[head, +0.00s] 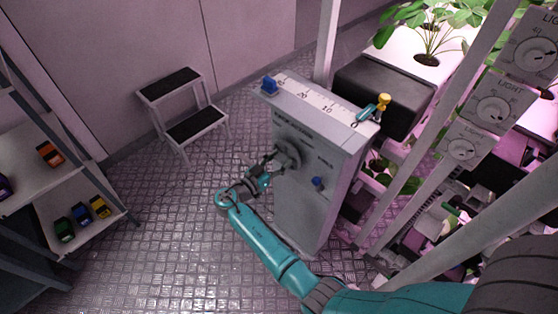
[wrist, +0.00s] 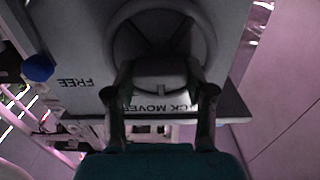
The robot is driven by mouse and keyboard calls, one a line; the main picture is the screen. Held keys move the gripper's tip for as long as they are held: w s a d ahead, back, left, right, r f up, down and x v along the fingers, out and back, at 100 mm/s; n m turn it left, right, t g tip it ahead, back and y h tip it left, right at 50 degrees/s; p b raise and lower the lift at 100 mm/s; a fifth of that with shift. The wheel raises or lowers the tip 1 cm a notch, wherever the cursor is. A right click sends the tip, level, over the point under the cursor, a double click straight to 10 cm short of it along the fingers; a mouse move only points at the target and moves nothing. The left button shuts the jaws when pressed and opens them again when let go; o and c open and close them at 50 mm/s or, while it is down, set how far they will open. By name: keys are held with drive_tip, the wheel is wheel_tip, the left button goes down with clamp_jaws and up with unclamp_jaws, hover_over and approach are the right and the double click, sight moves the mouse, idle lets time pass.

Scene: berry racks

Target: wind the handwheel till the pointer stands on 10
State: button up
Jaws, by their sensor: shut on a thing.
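The handwheel (head: 287,154) is a dark grey wheel on the front of a grey cabinet (head: 310,205). It also fills the top of the wrist view (wrist: 162,88). My gripper (head: 272,160) reaches it from the left, and in the wrist view its fingers (wrist: 160,80) close on the rim. The scale (head: 312,100) on the cabinet's top edge shows 20, 10 and 0, with a further mark at the left end partly hidden. A blue block (head: 269,85) sits at the far left end.
A blue knob (head: 317,182) is on the cabinet front; in the wrist view it (wrist: 38,67) is beside the word FREE. Plant racks with light dials (head: 493,108) stand at right. Floor between is clear.

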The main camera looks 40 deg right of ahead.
drive_tip(key=n, duration=0.3)
drive_tip(key=shift+n, duration=0.4)
drive_tip(key=n, duration=0.4)
drive_tip(key=shift+w, duration=0.15)
drive_tip(key=n, duration=0.5)
drive_tip(key=shift+f, duration=0.1)
drive_tip(key=n, duration=0.4)
drive_tip(key=shift+w+f+n, duration=0.1)
drive_tip(key=shift+n, duration=0.2)
drive_tip(key=n, duration=0.4)
drive_tip(key=shift+f, duration=0.1)
drive_tip(key=n, duration=0.8)
drive_tip(key=shift+f+n, duration=0.15)
drive_tip(key=shift+n, duration=0.15)
drive_tip(key=shift+s+n, duration=0.2)
drive_tip(key=shift+n, duration=1.6)
